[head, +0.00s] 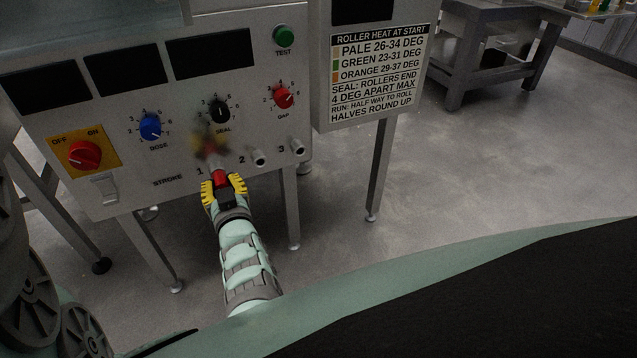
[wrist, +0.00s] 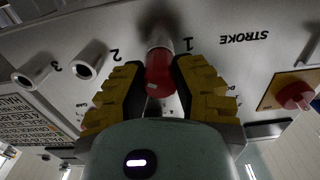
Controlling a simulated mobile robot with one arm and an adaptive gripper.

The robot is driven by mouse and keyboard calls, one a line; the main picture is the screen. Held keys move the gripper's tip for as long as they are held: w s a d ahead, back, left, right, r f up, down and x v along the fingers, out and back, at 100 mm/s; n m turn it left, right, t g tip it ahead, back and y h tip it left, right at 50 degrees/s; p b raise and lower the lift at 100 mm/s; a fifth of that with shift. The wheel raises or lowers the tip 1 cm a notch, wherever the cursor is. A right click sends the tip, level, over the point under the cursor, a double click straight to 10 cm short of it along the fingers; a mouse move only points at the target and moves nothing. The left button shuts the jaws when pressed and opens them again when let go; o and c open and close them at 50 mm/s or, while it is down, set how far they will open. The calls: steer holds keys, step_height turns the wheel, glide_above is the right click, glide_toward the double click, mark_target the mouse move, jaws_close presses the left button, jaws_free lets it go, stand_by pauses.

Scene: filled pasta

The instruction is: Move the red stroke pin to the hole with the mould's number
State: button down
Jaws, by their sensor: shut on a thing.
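The red stroke pin (head: 221,180) is at hole 1 of the STROKE row on the machine's front panel. In the wrist view the red pin (wrist: 158,76) lies between the yellow fingers, its far end at the hole 1 sleeve; I cannot tell how deep it sits. My gripper (head: 223,185) is shut on it, also in the wrist view (wrist: 154,88). The hole 2 sleeve (head: 259,158) and hole 3 sleeve (head: 298,147) stand empty to its right. In the wrist view, upside down, hole 2 (wrist: 91,59) and hole 3 (wrist: 35,73) are left. No mould number is readable.
Above the row are the blue DOSE knob (head: 150,127), black SEAL knob (head: 219,111) and red GAP knob (head: 284,97). A red OFF/ON switch (head: 85,155) is at left. A blurred dark-yellow patch (head: 209,147) hides panel above hole 1.

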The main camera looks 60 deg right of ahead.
steer(key=shift+f, duration=0.2)
steer(key=c, duration=1.1)
jaws_free()
steer(key=shift+w, duration=0.1)
steer(key=o, duration=0.3)
steer(key=shift+w+d+r, duration=0.1)
steer(key=shift+w+r, duration=0.05)
steer(key=o, duration=0.4)
steer(key=shift+s+r, duration=0.1)
steer(key=shift+s, duration=0.15)
steer(key=p+v, duration=0.4)
steer(key=v, duration=0.2)
steer(key=shift+s+a, duration=0.25)
steer(key=shift+s, duration=0.05)
